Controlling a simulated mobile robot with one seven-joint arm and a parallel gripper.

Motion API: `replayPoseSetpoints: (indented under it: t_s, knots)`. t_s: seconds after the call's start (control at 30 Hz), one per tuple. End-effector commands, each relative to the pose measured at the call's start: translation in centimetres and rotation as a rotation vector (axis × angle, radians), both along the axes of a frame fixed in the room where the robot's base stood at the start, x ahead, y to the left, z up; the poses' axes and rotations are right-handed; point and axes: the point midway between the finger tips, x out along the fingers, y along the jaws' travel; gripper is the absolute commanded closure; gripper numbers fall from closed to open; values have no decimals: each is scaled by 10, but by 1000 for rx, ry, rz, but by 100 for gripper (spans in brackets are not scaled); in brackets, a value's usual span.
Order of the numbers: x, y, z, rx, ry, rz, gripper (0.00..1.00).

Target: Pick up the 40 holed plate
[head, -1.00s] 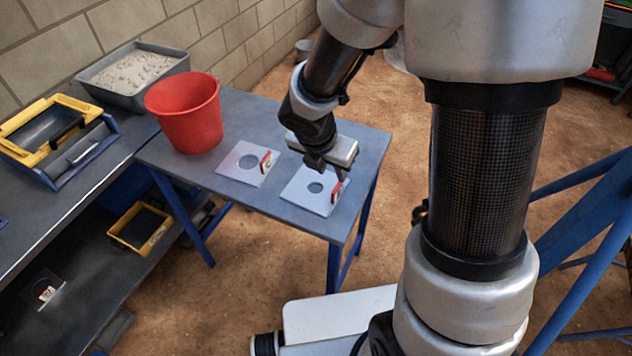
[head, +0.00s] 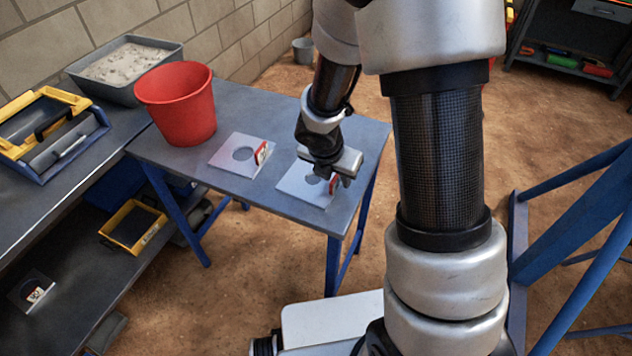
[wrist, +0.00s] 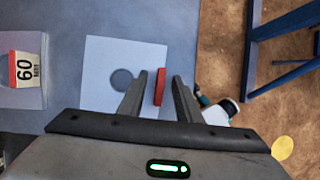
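A light square plate (head: 300,191) with a round hole and an upright red tag (head: 333,184) lies on the small blue-grey table. It also shows in the wrist view (wrist: 105,62), with its red tag (wrist: 160,86) edge-on, so I cannot read its number. My gripper (head: 338,183) is over this plate. In the wrist view, my gripper (wrist: 157,90) is open, with one finger on each side of the tag; contact is unclear. A second plate (head: 228,150) lies to its left with a larger hole, and its tag (wrist: 26,69) reads 60 mm.
A red bucket (head: 178,105) stands at the table's back left. The bench at left holds a grey tray of gravel (head: 108,91) and a yellow-blue toolbox (head: 85,150). Another tagged plate (head: 22,305) is on its lower shelf. A blue frame (head: 590,240) stands at right.

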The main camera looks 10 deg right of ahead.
Motion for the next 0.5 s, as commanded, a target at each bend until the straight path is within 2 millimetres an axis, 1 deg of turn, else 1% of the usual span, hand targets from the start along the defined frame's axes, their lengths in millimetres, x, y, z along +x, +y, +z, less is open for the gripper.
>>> replayPoseSetpoints:
  t_s: [0.07,0.17,0.2,0.27,0.5]
  knots:
    - [0,0,1,0,0,0,69]
    - [0,0,1,0,0,0,84]
    - [0,0,1,0,0,0,91]
    - [0,0,1,0,0,0,100]
    - [1,0,2,1,-2,0,100]
